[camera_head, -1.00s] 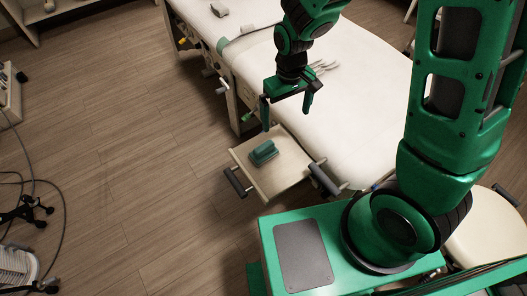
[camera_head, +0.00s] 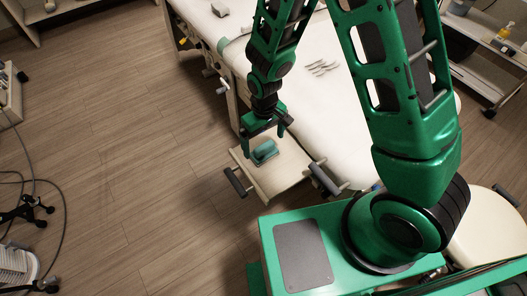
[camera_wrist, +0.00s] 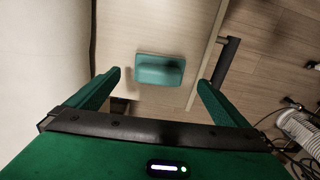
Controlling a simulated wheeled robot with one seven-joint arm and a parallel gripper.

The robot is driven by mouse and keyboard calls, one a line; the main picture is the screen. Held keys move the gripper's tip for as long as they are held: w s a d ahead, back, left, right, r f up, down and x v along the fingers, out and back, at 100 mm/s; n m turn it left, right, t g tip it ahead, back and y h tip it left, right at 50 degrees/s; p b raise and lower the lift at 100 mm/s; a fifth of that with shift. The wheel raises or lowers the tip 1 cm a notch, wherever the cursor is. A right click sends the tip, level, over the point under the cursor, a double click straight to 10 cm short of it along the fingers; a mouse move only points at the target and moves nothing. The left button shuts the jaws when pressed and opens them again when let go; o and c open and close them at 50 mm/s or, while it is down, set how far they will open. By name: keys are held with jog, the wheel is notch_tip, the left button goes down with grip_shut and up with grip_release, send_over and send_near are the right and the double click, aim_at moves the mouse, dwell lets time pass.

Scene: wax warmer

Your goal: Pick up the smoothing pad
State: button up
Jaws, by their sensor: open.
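The smoothing pad (camera_head: 264,152) is a small teal block with a raised grip on top. It lies on the beige end panel (camera_head: 283,178) of the treatment table. In the wrist view the pad (camera_wrist: 160,69) sits ahead of the fingertips, roughly midway between them, with its long side across the picture. My gripper (camera_head: 264,144) is open and empty, above the pad and apart from it. In the wrist view both green fingers of my gripper (camera_wrist: 159,79) are spread wider than the pad.
The white treatment table (camera_head: 330,110) stretches away behind the panel, with several slim pale tools (camera_head: 322,67) on it. Dark padded handles (camera_head: 236,182) flank the panel. Wooden floor (camera_head: 120,150) lies open to the left. A shelf cart (camera_head: 485,55) stands at the far right.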

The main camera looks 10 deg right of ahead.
aim_at(264, 146)
jog(key=shift+w+f, duration=0.1)
jog(key=shift+f, duration=2.25)
jog(key=c, duration=1.2)
